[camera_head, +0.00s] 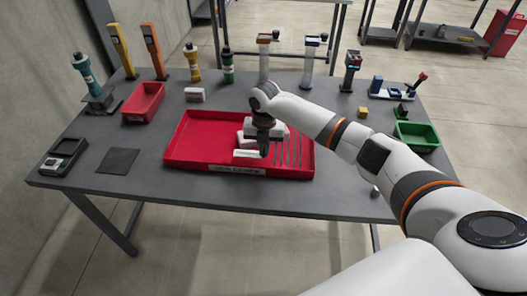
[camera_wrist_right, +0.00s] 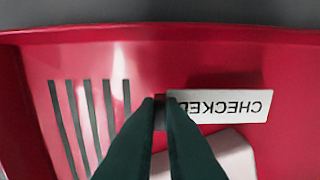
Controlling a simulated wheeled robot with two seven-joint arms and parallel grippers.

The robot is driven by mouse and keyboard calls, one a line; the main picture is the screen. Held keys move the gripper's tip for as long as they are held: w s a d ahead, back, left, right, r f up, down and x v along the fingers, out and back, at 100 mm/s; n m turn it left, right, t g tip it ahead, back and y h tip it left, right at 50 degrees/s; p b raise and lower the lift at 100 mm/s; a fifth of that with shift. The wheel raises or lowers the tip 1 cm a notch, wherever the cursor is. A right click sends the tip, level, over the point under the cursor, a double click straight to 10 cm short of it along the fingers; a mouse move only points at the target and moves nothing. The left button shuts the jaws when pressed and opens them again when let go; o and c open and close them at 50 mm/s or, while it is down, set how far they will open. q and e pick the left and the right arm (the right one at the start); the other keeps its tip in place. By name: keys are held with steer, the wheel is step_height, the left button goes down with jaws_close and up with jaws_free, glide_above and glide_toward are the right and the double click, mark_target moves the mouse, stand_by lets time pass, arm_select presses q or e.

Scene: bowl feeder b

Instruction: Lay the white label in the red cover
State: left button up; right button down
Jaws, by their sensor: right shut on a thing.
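The red cover (camera_head: 190,152) is a wide shallow tray on the grey table, with dark slots in its floor at the right; its red floor fills the right wrist view (camera_wrist_right: 100,55). My right gripper (camera_head: 264,153) is inside the cover's outline, near its front wall. It is shut on one end of the white label (camera_wrist_right: 225,106), which reads CHECKED upside down in the wrist view. In the head view the label (camera_head: 246,153) extends left from the fingers. I cannot tell whether the label touches the floor. My left gripper is out of view.
A white block (camera_wrist_right: 232,155) lies in the cover beside the label. A smaller red bin (camera_head: 143,104), a white box (camera_head: 195,95) and a dark mat (camera_head: 118,161) are at the left. A green bin (camera_head: 417,136) is at the right. Several tools stand along the back.

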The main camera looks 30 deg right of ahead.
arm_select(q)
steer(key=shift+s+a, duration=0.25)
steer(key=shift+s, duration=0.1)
arm_select(e)
steer(key=shift+f, duration=1)
steer(key=c, duration=1.6)
jaws_free()
steer(key=shift+f, duration=0.15)
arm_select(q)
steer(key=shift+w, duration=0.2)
arm_select(e)
steer(key=shift+o, duration=0.2)
steer(key=shift+r, duration=0.35)
arm_select(q)
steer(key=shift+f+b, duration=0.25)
steer(key=shift+b, duration=0.05)
arm_select(e)
step_height(320, 180, up, 12)
steer(key=shift+f, duration=0.15)
